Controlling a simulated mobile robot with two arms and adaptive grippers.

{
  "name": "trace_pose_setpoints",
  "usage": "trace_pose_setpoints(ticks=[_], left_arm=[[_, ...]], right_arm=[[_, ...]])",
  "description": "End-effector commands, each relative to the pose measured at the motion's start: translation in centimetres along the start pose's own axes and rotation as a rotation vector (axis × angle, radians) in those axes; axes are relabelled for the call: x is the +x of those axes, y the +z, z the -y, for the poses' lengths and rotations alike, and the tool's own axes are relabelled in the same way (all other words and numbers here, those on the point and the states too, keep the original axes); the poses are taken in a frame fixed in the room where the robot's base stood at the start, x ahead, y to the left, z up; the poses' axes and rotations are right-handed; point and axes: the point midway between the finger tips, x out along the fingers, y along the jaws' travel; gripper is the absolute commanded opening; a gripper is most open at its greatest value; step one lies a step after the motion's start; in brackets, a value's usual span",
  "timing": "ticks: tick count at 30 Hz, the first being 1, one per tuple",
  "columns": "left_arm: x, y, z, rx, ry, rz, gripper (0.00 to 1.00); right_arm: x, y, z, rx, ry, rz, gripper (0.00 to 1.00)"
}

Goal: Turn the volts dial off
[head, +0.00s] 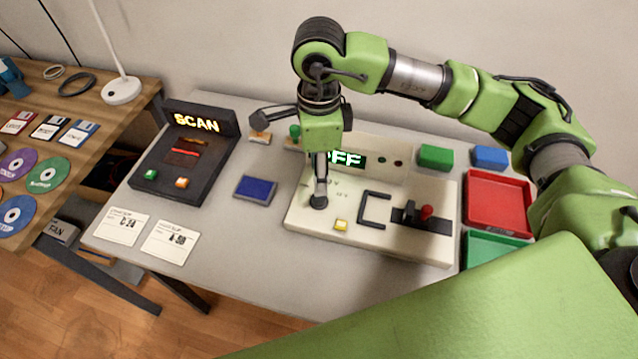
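A cream instrument panel (300,225) stands on the grey table. Its lit green display (355,161) shows "FF", with the left part of the word hidden behind my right gripper. My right gripper (319,198) points down at the left part of the panel. A small dark round shape shows at its tip; I cannot tell whether this is the fingertips or the dial's knob. The volts dial's label and pointer cannot be made out. The fingers are seen edge-on, so their opening is unclear. My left gripper is not in view.
A red lever (427,212) and yellow button (341,225) are on the panel. A black SCAN unit (187,155) and blue pad (255,189) are to its left. Red (498,203) and green (490,246) trays are to its right. Two paper slips (170,243) lie front left.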

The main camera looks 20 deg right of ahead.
Motion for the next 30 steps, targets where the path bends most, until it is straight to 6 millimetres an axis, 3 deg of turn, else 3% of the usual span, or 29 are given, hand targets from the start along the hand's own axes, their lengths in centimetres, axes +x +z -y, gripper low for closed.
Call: trace_pose_setpoints(ticks=[3, 9, 30], left_arm=[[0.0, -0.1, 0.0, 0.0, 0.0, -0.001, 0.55], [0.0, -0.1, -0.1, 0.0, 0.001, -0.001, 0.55], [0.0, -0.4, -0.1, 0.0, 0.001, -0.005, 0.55]], right_arm=[[-2.4, 0.1, 0.1, 0.0, -0.004, 0.001, 0.38], [-4.5, 0.0, 0.0, 0.001, 0.0, 0.0, 0.38], [-4.8, 0.0, 0.0, 0.0, 0.001, 0.0, 0.38]])
